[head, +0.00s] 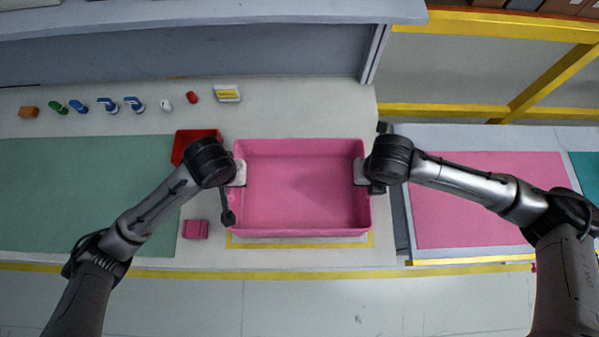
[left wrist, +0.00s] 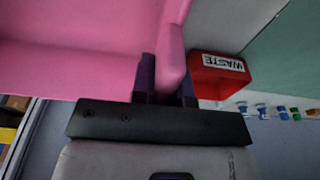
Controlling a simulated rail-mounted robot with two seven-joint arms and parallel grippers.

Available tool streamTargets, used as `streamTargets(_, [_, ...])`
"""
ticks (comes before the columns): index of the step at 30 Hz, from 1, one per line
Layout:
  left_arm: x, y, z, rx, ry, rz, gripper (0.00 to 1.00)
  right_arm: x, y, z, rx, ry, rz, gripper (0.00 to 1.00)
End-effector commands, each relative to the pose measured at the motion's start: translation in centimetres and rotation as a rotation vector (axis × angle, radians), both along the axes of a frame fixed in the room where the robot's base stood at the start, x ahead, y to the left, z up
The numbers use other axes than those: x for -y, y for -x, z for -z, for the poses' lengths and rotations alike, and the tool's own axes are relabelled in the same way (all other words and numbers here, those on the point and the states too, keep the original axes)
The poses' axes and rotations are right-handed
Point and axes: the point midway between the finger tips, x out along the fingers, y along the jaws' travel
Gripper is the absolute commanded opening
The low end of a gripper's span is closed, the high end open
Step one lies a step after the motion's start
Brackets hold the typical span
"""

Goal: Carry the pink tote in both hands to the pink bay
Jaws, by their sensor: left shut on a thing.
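The pink tote (head: 300,195) is an empty, open box near the middle of the head view, above a yellow floor outline on the pale table. Whether it rests or hangs just above the surface is unclear. My left gripper (head: 238,174) is at its left wall. In the left wrist view, the dark fingers (left wrist: 165,85) are shut on the wall, one on each side. My right gripper (head: 361,172) is at the tote's right wall; its fingers are too small to judge. The pink bay (head: 475,195) is a pink mat on the table to the right, partly under my right arm.
A red waste bin (head: 185,147) stands left of the tote; it also shows in the left wrist view (left wrist: 218,80). A small pink block (head: 195,229) lies nearby. Several small items line the back left, beside a yellow-labelled box (head: 227,93). A gap separates the two tables.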

Motion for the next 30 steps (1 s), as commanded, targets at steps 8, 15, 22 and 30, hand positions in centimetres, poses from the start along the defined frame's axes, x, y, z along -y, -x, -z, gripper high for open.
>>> streamTargets(8, [0.0,0.0,-0.2,0.001,0.000,-0.001,0.00,0.0,0.0,-0.2,0.001,-0.001,0.000,0.00])
streamTargets(15, [0.0,0.0,-1.3,0.001,0.000,-0.001,0.00,0.0,0.0,-1.3,0.001,-0.001,0.000,0.00])
streamTargets(22, [0.0,0.0,-3.2,0.001,0.000,-0.001,0.00,0.0,0.0,-3.3,0.001,-0.001,0.001,0.00])
streamTargets(30, [0.0,0.0,-5.0,0.001,-0.001,-0.001,0.00,0.0,0.0,-5.0,0.001,-0.001,0.000,0.00])
